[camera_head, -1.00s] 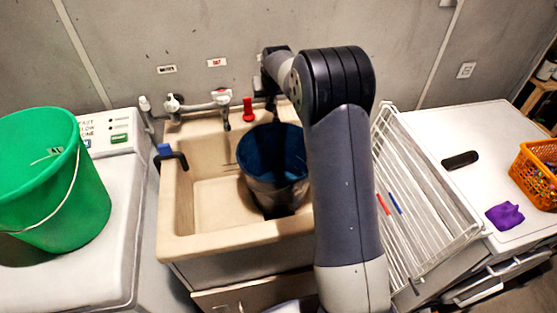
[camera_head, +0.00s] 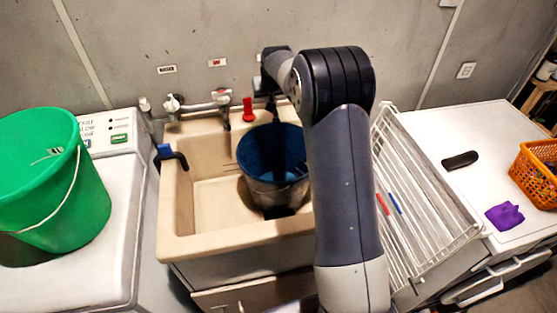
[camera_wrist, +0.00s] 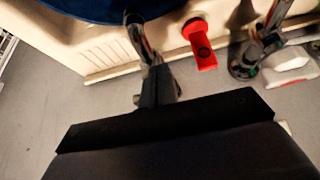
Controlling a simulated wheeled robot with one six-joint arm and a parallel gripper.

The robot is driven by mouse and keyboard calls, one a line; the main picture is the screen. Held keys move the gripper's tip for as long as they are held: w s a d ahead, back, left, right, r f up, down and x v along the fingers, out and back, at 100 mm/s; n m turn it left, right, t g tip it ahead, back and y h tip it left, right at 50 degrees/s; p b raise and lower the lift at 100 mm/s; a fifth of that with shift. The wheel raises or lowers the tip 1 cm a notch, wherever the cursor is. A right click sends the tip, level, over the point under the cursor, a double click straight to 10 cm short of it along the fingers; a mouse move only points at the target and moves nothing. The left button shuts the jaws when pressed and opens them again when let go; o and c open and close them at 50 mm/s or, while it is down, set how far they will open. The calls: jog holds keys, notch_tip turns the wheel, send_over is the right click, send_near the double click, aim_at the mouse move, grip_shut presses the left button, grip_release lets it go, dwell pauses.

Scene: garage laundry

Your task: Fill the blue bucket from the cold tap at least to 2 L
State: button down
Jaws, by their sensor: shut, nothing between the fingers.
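The blue bucket (camera_head: 256,186) stands upright in the beige sink (camera_head: 206,237); its rim also shows at the top of the wrist view (camera_wrist: 92,9). Its inside is dark blue, and I cannot read a water level. My gripper (camera_wrist: 155,82) is shut and empty, over the back of the sink behind the bucket. In the head view my arm partly hides it. A red tap handle (camera_head: 248,109) stands left of it; it shows close by in the wrist view (camera_wrist: 201,48). A chrome tap (camera_head: 224,108) is farther left. A blue-handled dark fitting (camera_head: 166,151) sits at the sink's left rim.
A green bucket (camera_head: 60,185) stands on the white machine (camera_head: 95,275) at left. A white wire rack (camera_head: 425,205) leans right of the sink. An orange basket (camera_head: 535,180) and purple cloth (camera_head: 505,215) lie on the right-hand white top. Two small labels mark the wall above the taps.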

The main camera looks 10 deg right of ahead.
notch_tip(320, 180, up, 8)
jog(key=p, duration=0.4)
jog(key=shift+s+f, duration=0.25)
jog(key=shift+f, duration=0.15)
